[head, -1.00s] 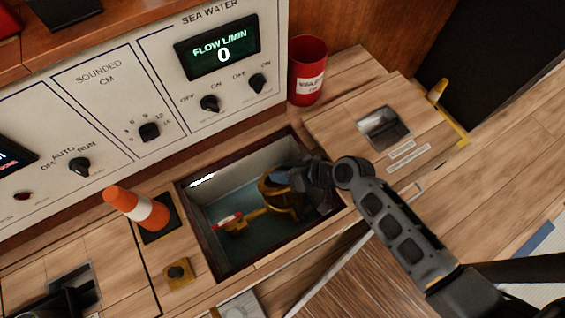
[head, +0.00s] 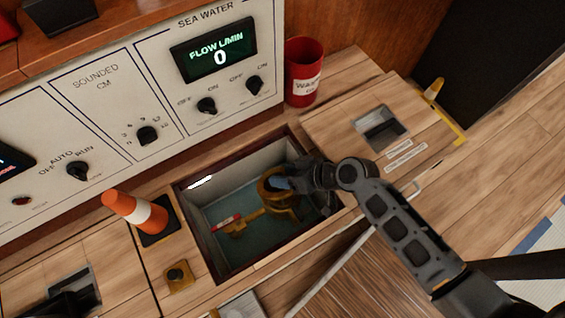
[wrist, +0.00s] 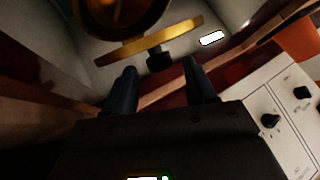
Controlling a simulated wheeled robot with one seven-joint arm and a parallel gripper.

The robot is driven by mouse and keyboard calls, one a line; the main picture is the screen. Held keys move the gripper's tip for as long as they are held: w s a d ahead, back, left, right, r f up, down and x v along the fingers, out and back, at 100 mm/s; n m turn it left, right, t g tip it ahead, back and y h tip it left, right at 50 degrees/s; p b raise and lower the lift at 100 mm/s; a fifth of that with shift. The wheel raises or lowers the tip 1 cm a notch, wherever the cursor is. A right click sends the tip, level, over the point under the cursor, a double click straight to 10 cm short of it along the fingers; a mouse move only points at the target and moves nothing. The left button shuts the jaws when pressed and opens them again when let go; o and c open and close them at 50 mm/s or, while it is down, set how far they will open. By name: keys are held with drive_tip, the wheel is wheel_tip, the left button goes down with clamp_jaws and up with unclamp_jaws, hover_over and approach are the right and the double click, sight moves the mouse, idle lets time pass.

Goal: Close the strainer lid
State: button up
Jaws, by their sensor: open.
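The brass strainer (head: 268,188) sits in the open floor well, its right part hidden behind my gripper (head: 282,184). In the wrist view, the strainer's round brass body (wrist: 130,14) shows at the top. The strainer lid (wrist: 150,43) appears as a thin yellow disc seen nearly edge-on, with a small dark knob (wrist: 158,62) on its near side. My gripper (wrist: 160,72) is open, with its two fingertips on either side of the knob. I cannot tell whether they touch anything. Nothing is held.
The well (head: 205,232) has pale walls and a dark rim close around my gripper. The control panel (head: 110,110) rises along the back.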

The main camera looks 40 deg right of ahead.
drive_tip(key=p+v, duration=0.1)
drive_tip(key=v, duration=0.5)
drive_tip(key=shift+s, duration=0.15)
drive_tip(key=shift+r, duration=0.1)
drive_tip(key=shift+c, duration=0.2)
